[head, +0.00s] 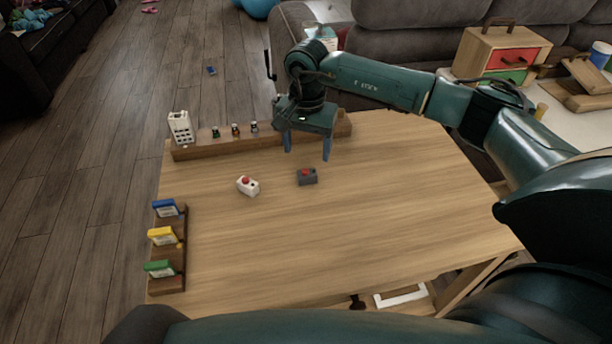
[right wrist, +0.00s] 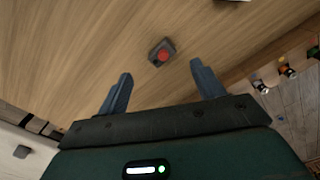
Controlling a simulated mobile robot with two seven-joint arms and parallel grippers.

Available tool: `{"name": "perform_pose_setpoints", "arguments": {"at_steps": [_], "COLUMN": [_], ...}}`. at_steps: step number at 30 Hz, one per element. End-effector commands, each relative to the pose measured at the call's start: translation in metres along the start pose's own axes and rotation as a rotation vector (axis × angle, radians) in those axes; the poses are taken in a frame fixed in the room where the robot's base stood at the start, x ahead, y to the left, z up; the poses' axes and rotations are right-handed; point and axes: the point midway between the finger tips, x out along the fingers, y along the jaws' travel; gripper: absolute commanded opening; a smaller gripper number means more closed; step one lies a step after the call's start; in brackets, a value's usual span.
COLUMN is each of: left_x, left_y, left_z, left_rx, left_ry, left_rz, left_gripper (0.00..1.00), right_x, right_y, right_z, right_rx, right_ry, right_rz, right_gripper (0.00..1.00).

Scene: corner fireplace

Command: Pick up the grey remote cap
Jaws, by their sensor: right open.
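The grey remote cap (head: 307,177) is a small dark grey block with a red button, lying on the wooden table near its middle. It also shows in the right wrist view (right wrist: 161,52), ahead of the fingertips and between their lines. My right gripper (head: 307,157) is open and empty, pointing down above the table just behind the grey cap and apart from it. Its two blue fingers show spread in the right wrist view (right wrist: 162,70). My left gripper is not in view.
A white block with a red button (head: 248,185) lies left of the grey cap. A wooden rack (head: 200,151) with a white device (head: 180,128) and small figures stands along the back edge. Another rack (head: 170,282) holds blue, yellow and green cards at left. The table's right half is clear.

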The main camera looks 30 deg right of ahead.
Motion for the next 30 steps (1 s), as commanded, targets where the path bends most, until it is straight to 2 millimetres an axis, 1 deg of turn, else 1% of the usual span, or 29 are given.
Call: {"name": "perform_pose_setpoints", "arguments": {"at_steps": [1, 3, 11, 15, 19, 22, 29, 30], "left_x": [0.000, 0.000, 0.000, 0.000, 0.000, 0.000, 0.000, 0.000], "left_y": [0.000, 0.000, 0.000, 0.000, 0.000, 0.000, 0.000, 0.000], "left_z": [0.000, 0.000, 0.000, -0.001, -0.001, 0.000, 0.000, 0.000], "left_rx": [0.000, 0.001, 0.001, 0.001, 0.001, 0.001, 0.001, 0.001], "left_ry": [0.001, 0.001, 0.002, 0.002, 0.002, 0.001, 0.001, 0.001], "left_rz": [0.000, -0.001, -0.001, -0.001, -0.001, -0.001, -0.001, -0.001], "left_gripper": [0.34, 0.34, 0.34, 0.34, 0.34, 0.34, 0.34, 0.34], "right_x": [0.011, 0.021, 0.041, 0.062, 0.079, 0.086, 0.086, 0.086], "right_y": [0.001, 0.000, -0.001, -0.002, -0.003, -0.003, -0.003, -0.003], "right_z": [0.001, 0.000, 0.000, -0.003, -0.004, -0.004, -0.004, -0.004], "right_rx": [0.001, 0.001, 0.000, 0.003, 0.001, 0.001, 0.001, 0.001], "right_ry": [-0.002, -0.002, -0.001, -0.002, -0.002, 0.000, 0.001, 0.001], "right_rz": [0.004, 0.002, 0.002, 0.003, 0.001, 0.000, 0.000, 0.000], "right_gripper": [0.68, 0.68, 0.68, 0.68, 0.68, 0.68, 0.68, 0.64]}}
